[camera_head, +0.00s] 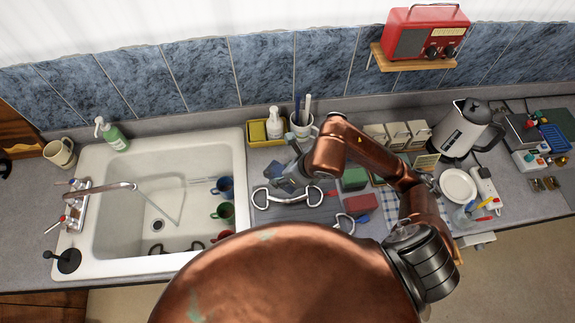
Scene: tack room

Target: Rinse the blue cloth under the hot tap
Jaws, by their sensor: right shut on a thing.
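My right gripper (288,178) is over the counter just right of the sink, shut on a small blue-grey thing that looks like the blue cloth (281,184); the fingers partly hide it. The white sink (110,250) is at the left. Its mixer tap (77,202) stands on the left rim, with the long spout (110,188) reaching over the basin. My left gripper is not in view.
Several mugs, including a green mug (222,212), sit in the basin's right side. A metal bit (285,199) lies below the gripper. A soap bottle (112,135) stands behind the sink.

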